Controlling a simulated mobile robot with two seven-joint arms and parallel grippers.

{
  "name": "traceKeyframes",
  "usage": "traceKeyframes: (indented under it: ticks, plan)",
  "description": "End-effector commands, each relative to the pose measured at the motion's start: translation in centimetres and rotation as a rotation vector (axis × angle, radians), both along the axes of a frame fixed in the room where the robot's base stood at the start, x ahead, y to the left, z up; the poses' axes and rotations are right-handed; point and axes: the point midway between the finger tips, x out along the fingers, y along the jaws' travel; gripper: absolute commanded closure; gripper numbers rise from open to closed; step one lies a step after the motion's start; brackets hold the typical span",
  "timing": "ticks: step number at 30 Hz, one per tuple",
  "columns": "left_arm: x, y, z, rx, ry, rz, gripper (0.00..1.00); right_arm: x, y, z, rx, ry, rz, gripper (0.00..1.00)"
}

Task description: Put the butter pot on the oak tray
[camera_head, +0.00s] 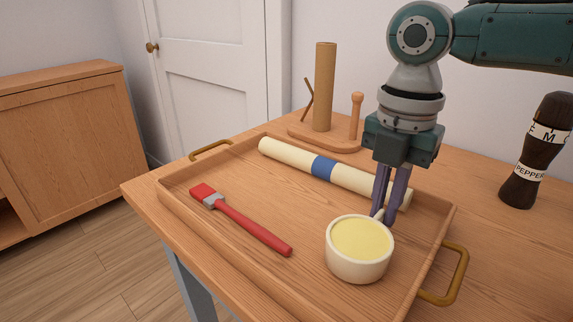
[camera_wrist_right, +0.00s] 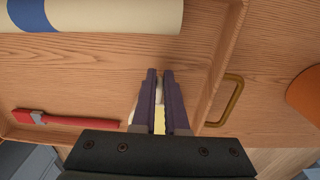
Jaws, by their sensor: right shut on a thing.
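The butter pot (camera_head: 358,258) is a cream pot with yellow butter inside, at the near right part of the oak tray (camera_head: 206,234). It looks upright and on or just above the tray floor; I cannot tell which. In the right wrist view the gripper (camera_wrist_right: 160,75) hides most of the pot (camera_wrist_right: 159,120), and the tray (camera_wrist_right: 85,75) lies below. My left gripper is not in view.
On the tray lie a cream roll with a blue band (camera_head: 324,168) at the back and a red brush (camera_head: 250,226) at the left. A wooden stand with a cardboard tube (camera_head: 324,90) is behind. A dark pepper mill (camera_head: 530,160) stands right. Brass handles (camera_head: 458,277) flank the tray.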

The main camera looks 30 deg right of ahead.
Motion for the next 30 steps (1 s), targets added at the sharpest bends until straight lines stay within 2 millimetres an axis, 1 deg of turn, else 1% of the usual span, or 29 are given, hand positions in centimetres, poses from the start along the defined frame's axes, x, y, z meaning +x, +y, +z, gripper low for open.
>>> traceKeyframes:
  ticks: [2, 3, 10, 17, 20, 23, 30]
  plan:
    - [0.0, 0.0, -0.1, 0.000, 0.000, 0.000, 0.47, 0.0, 0.0, -0.2, 0.001, 0.000, 0.000, 1.00]
    - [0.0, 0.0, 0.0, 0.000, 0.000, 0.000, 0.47, 0.0, 0.0, -0.2, 0.000, 0.001, 0.000, 0.86]
    - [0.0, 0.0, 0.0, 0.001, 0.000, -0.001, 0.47, 0.0, 0.0, -0.2, 0.000, 0.001, 0.000, 0.60]
    - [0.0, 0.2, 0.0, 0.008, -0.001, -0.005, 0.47, 0.0, 0.0, -0.2, 0.000, 0.000, 0.000, 0.59]
    - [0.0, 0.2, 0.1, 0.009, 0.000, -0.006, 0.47, 0.0, 0.0, 0.3, 0.000, -0.001, 0.000, 0.59]
    - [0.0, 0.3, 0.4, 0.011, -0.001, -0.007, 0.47, 0.1, 0.0, 1.7, 0.001, -0.003, 0.000, 0.59]
    - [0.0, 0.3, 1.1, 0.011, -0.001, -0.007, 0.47, 0.1, -0.1, 7.2, 0.001, -0.004, 0.000, 0.59]
